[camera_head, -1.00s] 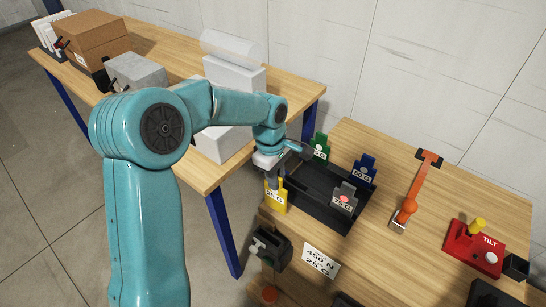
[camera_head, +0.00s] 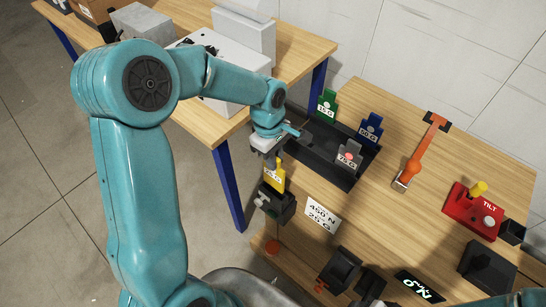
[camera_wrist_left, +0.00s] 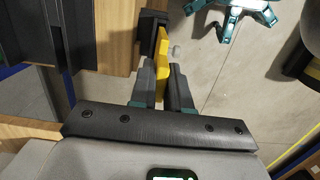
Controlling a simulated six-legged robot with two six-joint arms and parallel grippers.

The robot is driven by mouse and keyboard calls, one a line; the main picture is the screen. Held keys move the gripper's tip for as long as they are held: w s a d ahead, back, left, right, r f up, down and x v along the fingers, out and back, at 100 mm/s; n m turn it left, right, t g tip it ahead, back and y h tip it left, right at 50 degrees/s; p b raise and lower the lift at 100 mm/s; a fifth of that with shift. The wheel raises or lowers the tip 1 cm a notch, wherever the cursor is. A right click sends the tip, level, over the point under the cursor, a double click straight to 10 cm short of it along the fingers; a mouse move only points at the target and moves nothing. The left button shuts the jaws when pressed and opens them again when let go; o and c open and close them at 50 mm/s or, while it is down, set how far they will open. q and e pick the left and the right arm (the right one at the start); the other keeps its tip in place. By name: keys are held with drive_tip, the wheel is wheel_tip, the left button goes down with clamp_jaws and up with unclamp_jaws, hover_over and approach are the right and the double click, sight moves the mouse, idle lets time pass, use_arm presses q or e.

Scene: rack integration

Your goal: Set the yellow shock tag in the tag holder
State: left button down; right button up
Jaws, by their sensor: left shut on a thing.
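The yellow shock tag (camera_head: 273,180) hangs upright below my left gripper (camera_head: 277,160), whose jaws are shut on its upper part. The black tag holder (camera_head: 279,204), with a pale knob on its side, is at the table's left edge, and the tag's lower end meets its top. In the left wrist view, the yellow tag (camera_wrist_left: 161,72) is between the two fingers (camera_wrist_left: 162,92) and its far end reaches the black holder (camera_wrist_left: 153,22). I cannot tell how deep it sits. My right gripper is not in view.
A card (camera_head: 322,216) reading 450 N 25 G lies right of the holder. An orange-handled tool (camera_head: 416,160) and red tilt box (camera_head: 472,212) stand further right.

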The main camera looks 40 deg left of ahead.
use_arm(q)
drive_tip(key=shift+a+f+b, duration=0.1)
drive_tip(key=shift+f+b, duration=3.3)
drive_tip(key=shift+f, duration=0.6)
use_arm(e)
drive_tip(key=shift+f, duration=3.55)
use_arm(q)
drive_tip(key=shift+f+b, duration=0.3)
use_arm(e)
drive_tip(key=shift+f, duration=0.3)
use_arm(q)
drive_tip(key=c, duration=1)
unclamp_jaws()
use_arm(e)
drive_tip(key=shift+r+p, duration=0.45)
use_arm(q)
drive_tip(key=r, duration=0.5)
drive_tip(key=a+r, duration=0.1)
drive_tip(key=r, duration=0.5)
drive_tip(key=a+r, duration=0.1)
drive_tip(key=r, duration=0.4)
drive_tip(key=shift+r, duration=0.15)
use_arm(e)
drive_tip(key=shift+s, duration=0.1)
